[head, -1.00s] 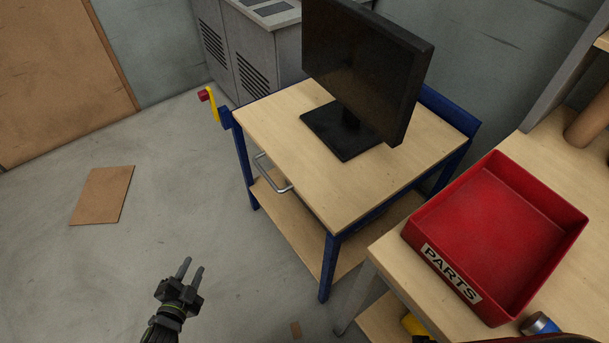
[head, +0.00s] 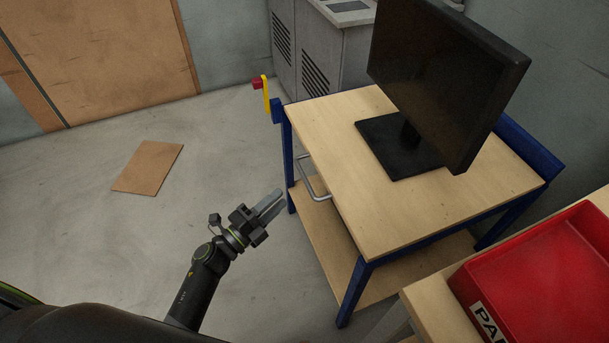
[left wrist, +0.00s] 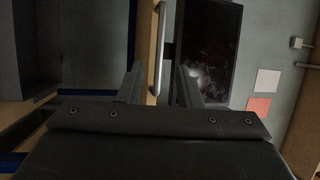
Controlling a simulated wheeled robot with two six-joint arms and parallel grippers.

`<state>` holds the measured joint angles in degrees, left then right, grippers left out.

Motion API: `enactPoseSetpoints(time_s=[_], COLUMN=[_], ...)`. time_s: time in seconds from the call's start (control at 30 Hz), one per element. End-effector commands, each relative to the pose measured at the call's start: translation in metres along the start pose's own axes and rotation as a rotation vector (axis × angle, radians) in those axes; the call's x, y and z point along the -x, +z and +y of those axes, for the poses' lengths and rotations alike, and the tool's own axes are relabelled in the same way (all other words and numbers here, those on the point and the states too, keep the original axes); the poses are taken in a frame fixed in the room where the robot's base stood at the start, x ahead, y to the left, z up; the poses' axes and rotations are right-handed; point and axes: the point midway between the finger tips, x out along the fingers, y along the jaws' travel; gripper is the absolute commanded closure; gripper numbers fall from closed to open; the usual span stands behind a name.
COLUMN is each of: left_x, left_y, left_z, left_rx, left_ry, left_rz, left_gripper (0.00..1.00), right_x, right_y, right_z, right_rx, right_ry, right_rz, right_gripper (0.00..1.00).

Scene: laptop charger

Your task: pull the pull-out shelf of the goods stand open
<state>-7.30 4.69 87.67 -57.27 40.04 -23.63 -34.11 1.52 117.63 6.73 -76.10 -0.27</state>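The goods stand (head: 400,215) has a light wooden top and blue legs, with a dark monitor on it. The pull-out shelf's grey bar handle (head: 314,185) sticks out from the stand's left side, just under the top; the shelf itself is mostly hidden below the top. My left gripper (head: 273,202) is left of the handle, with a gap between them, and its fingers point at the stand. In the left wrist view the fingers (left wrist: 158,84) are apart with nothing held. The handle (left wrist: 160,45) shows upright ahead, between the finger lines. My right gripper is out of view.
The monitor (head: 440,80) stands on the stand's top. A red parts bin (head: 540,280) is on a wooden bench at the lower right. A yellow and red bracket (head: 265,93) sits at the stand's far left corner. A brown sheet (head: 148,167) lies on otherwise clear floor.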

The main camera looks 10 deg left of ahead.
Motion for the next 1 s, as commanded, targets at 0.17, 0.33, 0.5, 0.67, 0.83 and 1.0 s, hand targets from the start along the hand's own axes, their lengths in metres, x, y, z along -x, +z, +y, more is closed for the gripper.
enactPoseSetpoints(time_s=[0.17, 0.33, 0.5, 0.67, 0.83, 1.0], left_x=[-0.041, -0.072, -0.092, -0.098, -0.099, -0.099], left_y=[0.000, 0.000, 0.000, 0.000, 0.000, 0.000], left_z=[-0.001, 0.000, 0.001, 0.001, 0.001, 0.001], left_rx=[0.002, 0.002, 0.002, 0.002, 0.002, 0.002], left_ry=[-0.003, -0.002, 0.000, 0.001, 0.001, 0.001], left_rz=[0.001, 0.001, -0.001, -0.001, -0.001, -0.001], left_gripper=[0.68, 0.68, 0.68, 0.68, 0.68, 0.81], right_x=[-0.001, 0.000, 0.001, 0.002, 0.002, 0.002], right_y=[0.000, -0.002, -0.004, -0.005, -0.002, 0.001], right_z=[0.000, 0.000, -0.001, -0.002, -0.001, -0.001], right_rx=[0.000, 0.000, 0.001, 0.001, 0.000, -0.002], right_ry=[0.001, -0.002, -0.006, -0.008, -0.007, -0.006], right_rz=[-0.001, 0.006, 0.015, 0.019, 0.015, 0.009], right_gripper=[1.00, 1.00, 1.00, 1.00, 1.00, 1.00])
